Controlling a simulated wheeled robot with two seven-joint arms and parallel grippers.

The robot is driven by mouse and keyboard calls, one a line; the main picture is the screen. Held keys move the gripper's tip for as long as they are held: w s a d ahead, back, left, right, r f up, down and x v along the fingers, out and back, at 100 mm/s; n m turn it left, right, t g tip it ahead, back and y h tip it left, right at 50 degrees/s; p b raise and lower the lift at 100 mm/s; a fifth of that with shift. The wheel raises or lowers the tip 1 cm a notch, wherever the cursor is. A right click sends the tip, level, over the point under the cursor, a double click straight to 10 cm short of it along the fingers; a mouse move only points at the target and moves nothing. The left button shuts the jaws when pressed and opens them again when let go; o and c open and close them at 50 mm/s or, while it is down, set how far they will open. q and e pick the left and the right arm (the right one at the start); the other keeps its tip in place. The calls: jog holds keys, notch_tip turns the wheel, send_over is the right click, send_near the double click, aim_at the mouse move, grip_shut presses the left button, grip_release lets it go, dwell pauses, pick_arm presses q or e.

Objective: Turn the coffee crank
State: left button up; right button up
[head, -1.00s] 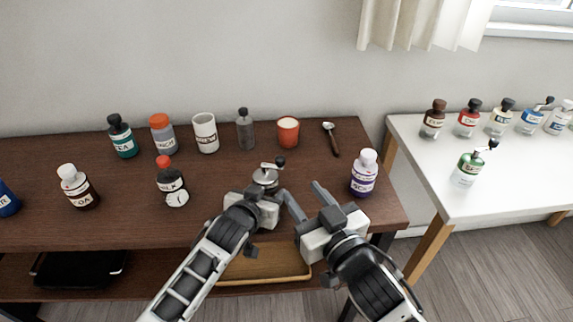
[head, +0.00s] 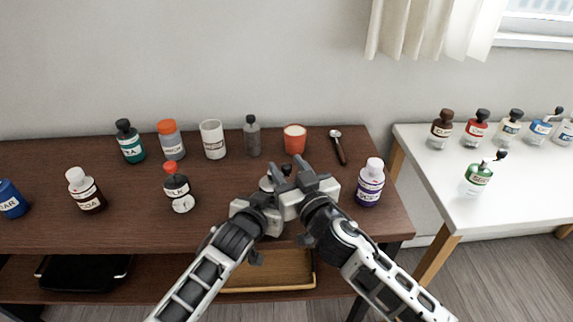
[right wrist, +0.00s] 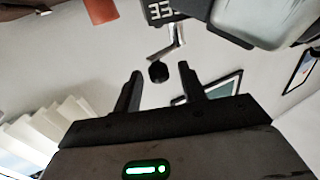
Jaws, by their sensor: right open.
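The coffee grinder (head: 266,184) stands on the dark wooden table, mostly hidden behind my grippers in the head view. In the right wrist view its silver crank arm (right wrist: 174,42) ends in a black knob (right wrist: 158,72); part of the label (right wrist: 158,11) shows. My right gripper (head: 293,170) is open at the crank; in the right wrist view its fingertips (right wrist: 160,68) lie on either side of the knob, with gaps. My left gripper (head: 257,209) is at the grinder's near side; its fingers are hidden, so I cannot tell its grip. It also shows in the right wrist view (right wrist: 268,18).
An orange cup (head: 294,140), a grey bottle (head: 252,137) and a spoon (head: 339,147) are behind the grinder. A purple-labelled bottle (head: 370,184) stands close right of my right gripper. A white table (head: 440,180) holds several bottles.

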jog(key=shift+w+a, duration=0.2)
jog(key=shift+w, duration=0.35)
grip_shut()
jog(key=shift+s+a+h, duration=0.1)
jog(key=shift+a+h, duration=0.05)
jog(key=shift+h, duration=0.15)
jog(key=shift+s+m+t+h, duration=0.15)
jog(key=shift+m+t+h, duration=0.15)
jog(key=shift+m+h, duration=0.4)
grip_release()
